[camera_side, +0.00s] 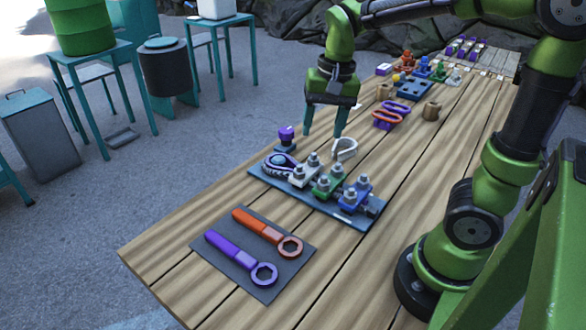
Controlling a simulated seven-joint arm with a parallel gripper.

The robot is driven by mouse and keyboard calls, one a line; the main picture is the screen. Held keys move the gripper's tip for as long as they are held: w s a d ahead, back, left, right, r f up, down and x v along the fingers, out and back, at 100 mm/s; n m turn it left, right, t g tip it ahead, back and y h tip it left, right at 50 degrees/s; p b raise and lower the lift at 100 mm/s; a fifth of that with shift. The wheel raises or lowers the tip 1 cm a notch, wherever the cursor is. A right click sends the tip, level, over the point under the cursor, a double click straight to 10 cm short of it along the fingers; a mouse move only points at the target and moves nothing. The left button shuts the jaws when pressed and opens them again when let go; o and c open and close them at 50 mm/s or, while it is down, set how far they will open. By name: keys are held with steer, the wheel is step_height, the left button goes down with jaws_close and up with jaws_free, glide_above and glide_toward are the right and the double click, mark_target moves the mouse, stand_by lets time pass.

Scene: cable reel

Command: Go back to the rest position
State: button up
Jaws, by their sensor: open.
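My gripper (322,135) hangs from my green arm over the middle of the wooden table (230,215), pointing down. Its two teal fingers are spread apart with nothing visible between them. Below it, towards the front, is a dark board (352,219) with white, green and blue blocks carrying grey bolts. A dark, rounded purple-and-white item (280,166) lies at the board's left end. A purple-topped post (287,137) stands just left of the fingers. A white loop (344,148) is just below the right fingertip; whether they touch I cannot tell.
An orange wrench (262,228) and a purple wrench (235,253) lie on a grey mat (275,212) at the front. Behind my gripper are orange and purple loops (390,115), wooden cylinders (431,111) and a blue board (415,90) with small coloured parts nearby.

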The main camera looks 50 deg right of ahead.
steer(key=s+a+r+n+t+y, duration=0.1)
steer(key=s+a+r+n+t, duration=0.2)
steer(key=s+a+n+t, duration=0.2)
steer(key=s+a+n, duration=0.1)
steer(key=s+a, duration=0.1)
steer(key=shift+s+t, duration=0.3)
steer(key=shift+t, duration=0.1)
